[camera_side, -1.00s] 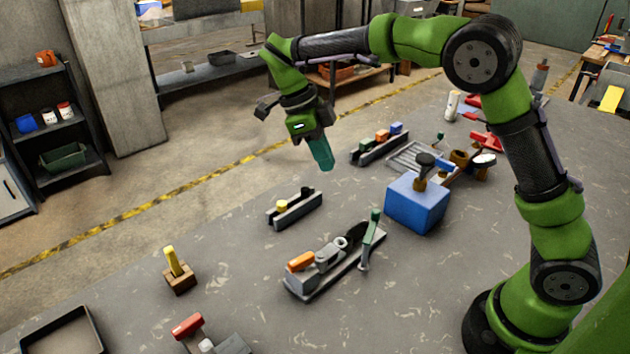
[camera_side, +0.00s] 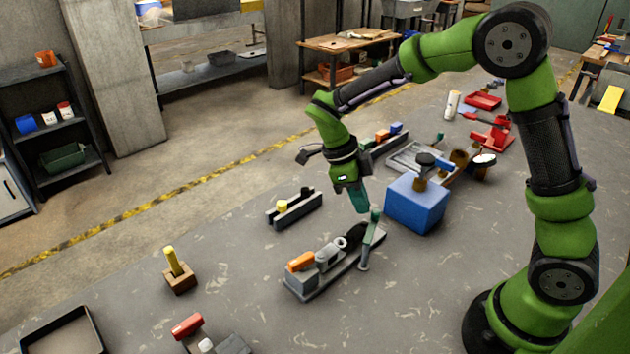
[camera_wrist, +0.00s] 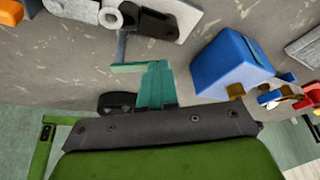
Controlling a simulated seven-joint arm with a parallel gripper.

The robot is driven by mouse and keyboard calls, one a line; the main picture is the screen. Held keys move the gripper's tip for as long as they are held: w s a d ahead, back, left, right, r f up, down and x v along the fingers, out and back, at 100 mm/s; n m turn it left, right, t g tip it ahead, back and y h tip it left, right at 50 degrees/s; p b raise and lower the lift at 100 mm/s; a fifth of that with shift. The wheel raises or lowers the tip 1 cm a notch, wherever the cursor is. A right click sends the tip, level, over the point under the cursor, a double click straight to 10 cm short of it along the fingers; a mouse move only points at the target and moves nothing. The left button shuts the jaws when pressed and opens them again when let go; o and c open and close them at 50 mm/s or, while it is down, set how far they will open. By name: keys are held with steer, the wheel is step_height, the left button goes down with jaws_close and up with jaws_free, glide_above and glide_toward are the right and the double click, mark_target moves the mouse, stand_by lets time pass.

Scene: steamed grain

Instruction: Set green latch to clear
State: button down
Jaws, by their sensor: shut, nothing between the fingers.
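The green latch (camera_side: 373,229) is a green-handled lever standing nearly upright at the right end of a grey fixture (camera_side: 322,287). In the wrist view its green handle (camera_wrist: 130,67) shows just beyond my fingers, with its grey stem beside it. My gripper (camera_side: 361,210) has teal fingers, shut and empty, pointing down beside the upper end of the latch. The fingertips also show in the wrist view (camera_wrist: 155,68), overlapping the handle's right end. I cannot tell whether they touch it. The fixture also carries an orange-handled part (camera_side: 301,262) and a grey ring (camera_side: 341,243).
A blue box (camera_side: 415,208) with a dark-topped knob stands close to the right of my gripper. A narrow rack with a yellow piece (camera_side: 281,206) lies to the left. A yellow peg on a wooden block (camera_side: 177,270) stands farther left. The table between them is clear.

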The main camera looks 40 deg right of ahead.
stand_by(0.3)
steer(key=m, duration=0.1)
steer(key=s+d+m+y, duration=0.1)
steer(key=m, duration=0.1)
steer(key=shift+s+d+g, duration=0.15)
steer(key=shift+d+g, duration=0.05)
steer(key=shift+g, duration=0.1)
steer(key=shift+a, duration=0.1)
